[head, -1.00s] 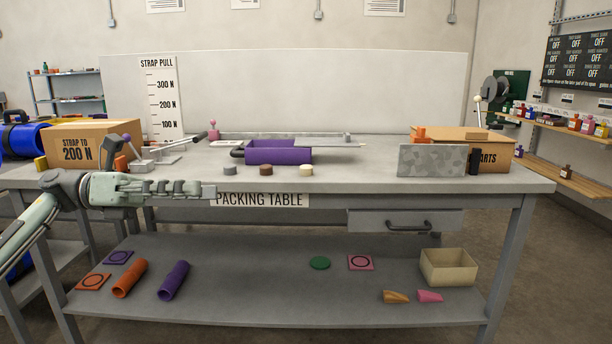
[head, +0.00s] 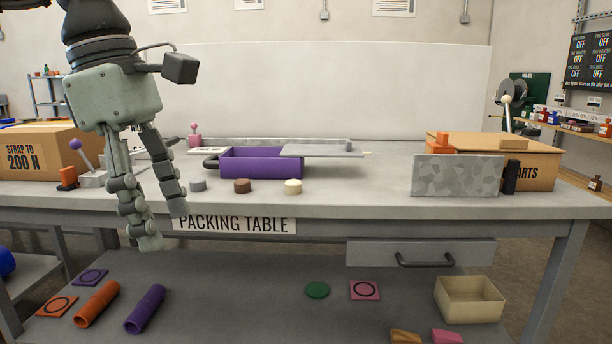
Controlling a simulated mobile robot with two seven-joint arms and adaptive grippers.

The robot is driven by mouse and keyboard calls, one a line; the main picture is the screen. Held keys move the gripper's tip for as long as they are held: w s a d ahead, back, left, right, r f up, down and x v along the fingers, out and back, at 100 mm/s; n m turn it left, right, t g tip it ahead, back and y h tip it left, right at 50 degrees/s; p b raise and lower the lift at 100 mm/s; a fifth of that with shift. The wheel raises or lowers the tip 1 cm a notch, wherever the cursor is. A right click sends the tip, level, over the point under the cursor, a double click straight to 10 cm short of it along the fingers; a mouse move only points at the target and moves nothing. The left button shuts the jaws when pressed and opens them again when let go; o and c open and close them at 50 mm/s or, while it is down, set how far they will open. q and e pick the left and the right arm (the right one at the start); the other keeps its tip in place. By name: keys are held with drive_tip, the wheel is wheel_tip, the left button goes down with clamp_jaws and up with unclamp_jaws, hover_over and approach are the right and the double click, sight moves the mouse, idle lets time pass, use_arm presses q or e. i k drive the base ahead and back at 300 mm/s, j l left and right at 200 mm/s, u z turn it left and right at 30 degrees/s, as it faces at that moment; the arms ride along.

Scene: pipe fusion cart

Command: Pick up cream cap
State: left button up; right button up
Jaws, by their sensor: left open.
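The cream cap (head: 293,187) is a small round disc on the packing table (head: 340,196) near its front edge. It is the rightmost of three caps in a row, with a brown cap (head: 242,186) and a grey cap (head: 198,185) to its left. My left gripper (head: 164,230) hangs fingers down at the left, in front of the table's front edge. It is open and empty, left of the grey cap and well apart from the cream cap. My right gripper is not in view.
A purple tray (head: 262,163) with a grey plate (head: 322,150) stands behind the caps. A speckled grey block (head: 456,176) and a cardboard box (head: 535,165) stand at the right. A cardboard box (head: 45,155) stands at the left. The tabletop right of the cream cap is clear.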

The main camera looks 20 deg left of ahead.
sight(293, 186)
drive_tip(key=i, duration=1.3)
